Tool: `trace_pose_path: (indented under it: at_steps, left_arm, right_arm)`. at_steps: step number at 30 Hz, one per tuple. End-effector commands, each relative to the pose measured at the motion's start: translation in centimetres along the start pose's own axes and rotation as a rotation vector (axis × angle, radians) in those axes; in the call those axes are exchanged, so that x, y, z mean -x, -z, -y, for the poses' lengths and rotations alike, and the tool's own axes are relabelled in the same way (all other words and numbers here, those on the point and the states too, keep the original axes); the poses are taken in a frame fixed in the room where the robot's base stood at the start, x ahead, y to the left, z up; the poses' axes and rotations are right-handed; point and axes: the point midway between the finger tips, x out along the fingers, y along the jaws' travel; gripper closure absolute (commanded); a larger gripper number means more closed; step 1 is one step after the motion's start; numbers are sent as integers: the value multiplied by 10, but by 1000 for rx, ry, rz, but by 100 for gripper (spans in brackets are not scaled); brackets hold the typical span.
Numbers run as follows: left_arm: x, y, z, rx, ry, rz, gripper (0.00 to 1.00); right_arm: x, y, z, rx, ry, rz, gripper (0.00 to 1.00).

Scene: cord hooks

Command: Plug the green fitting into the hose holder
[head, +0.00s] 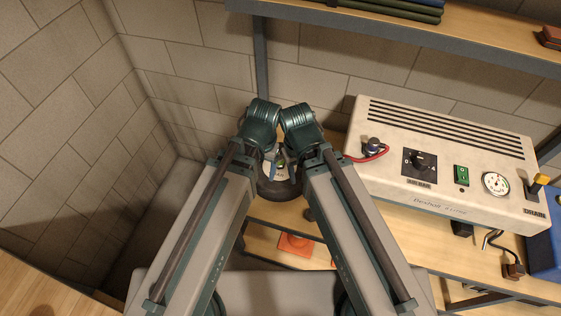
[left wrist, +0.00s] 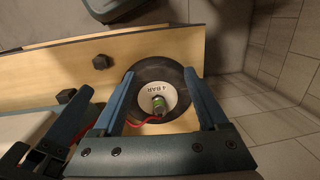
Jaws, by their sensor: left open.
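The green fitting (left wrist: 158,103) shows in the left wrist view in front of a white round face marked "4 BAR" (left wrist: 174,89), with a red hose (left wrist: 138,123) running from it to the left. A black round ring (left wrist: 152,68) surrounds the white face; I take it for the hose holder. My left gripper (left wrist: 160,76) is open, with its blue fingers on either side of the fitting and apart from it. Whether the fitting sits in the holder or in front of it I cannot tell. In the head view, my arms mostly hide this spot. My right gripper's jaws are not clearly seen.
A cream machine (head: 440,160) with a dial, knob and green switch stands on the wooden bench at the right. A red hose (head: 370,157) leaves its left side. A shelf (head: 480,32) hangs above. An orange object (head: 296,243) lies below. A wall closes the left side.

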Motion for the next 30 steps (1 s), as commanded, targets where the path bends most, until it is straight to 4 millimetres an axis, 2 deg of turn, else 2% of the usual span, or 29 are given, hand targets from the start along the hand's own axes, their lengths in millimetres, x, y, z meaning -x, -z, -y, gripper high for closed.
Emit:
trace_pose_path:
  at_steps: [1,6,9,12,16,30]
  left_arm:
    - [-16,27,-2,1,-9,-6,22]
    - [-49,101,-8,7,-48,-29,22]
    - [-62,134,-9,11,-67,-42,22]
    - [-69,156,-10,13,-82,-50,22]
    - [-71,167,-11,14,-90,-56,22]
    - [-73,166,-11,14,-91,-56,22]
  right_arm:
    - [-18,1,2,0,0,0,50]
    - [-53,3,5,1,0,0,50]
    - [-68,4,6,2,0,0,50]
    - [-77,4,7,2,0,0,50]
    - [-80,5,8,2,0,0,50]
    - [-82,5,8,2,0,0,50]
